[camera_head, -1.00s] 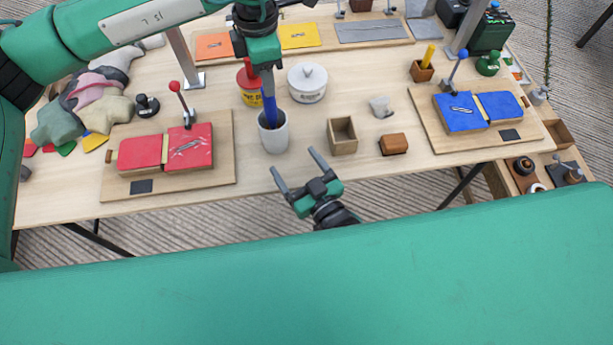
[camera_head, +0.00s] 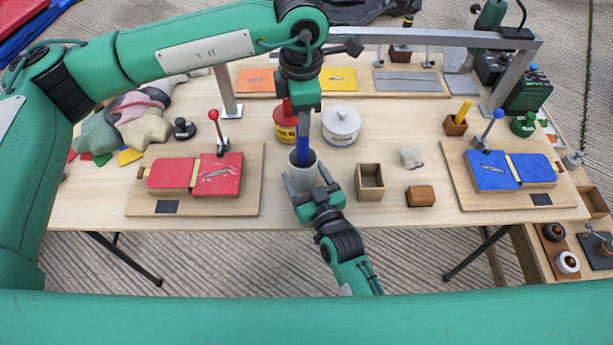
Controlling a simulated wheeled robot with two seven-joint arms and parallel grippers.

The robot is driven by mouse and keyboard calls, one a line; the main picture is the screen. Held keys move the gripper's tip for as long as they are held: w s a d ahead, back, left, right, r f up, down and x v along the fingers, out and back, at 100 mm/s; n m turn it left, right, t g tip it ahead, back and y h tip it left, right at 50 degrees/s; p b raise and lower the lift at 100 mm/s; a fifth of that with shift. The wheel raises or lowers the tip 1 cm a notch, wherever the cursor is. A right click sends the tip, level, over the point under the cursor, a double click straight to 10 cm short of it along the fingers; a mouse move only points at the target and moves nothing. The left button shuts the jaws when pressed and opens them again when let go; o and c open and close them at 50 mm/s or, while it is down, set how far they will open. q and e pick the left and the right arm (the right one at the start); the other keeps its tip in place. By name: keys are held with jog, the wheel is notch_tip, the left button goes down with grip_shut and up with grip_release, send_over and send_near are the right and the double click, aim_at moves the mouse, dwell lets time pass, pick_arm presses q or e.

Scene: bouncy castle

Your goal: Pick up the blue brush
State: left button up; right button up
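The blue brush (camera_head: 303,130) stands upright with its lower end inside a white cup (camera_head: 301,176) near the table's front edge. My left gripper (camera_head: 302,106) comes down from above. Its fingers look closed around the brush's upper part. The brush's bottom end is hidden in the cup. My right gripper (camera_head: 306,178) reaches in from the front, with one finger on each side of the cup. I cannot tell whether its fingers press on the cup.
A red-and-yellow pot (camera_head: 285,125) and a white lidded pot (camera_head: 341,126) stand close behind the cup. An open wooden box (camera_head: 370,190) is to its right. A board with red blocks (camera_head: 250,195) lies left. A metal frame (camera_head: 430,38) spans the back.

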aim_at(303, 143)
jog(key=c, duration=0.8)
pick_arm(q)
jog(key=o, duration=0.3)
pick_arm(e)
jog(key=shift+c, duration=0.2)
pick_arm(q)
jog(key=n, duration=0.1)
jog(key=r+n, duration=0.1)
jog(key=n, duration=0.3)
jog(key=shift+d+r, duration=0.25)
jog(key=shift+r, duration=0.15)
jog(key=n, duration=0.2)
jog(key=r+n, duration=0.1)
jog(key=n, duration=0.2)
jog(key=shift+d+r+n, duration=0.25)
jog(key=shift+r+n, duration=0.15)
notch_tip(303, 143, down, 6)
jog(key=shift+a+f, duration=0.1)
jog(key=shift+f, duration=0.1)
jog(key=f, duration=0.3)
jog(key=a+f, duration=0.1)
jog(key=shift+s+f, duration=0.1)
jog(key=shift+f, duration=0.3)
jog(key=shift+d+f, duration=0.1)
jog(key=shift+f, duration=0.25)
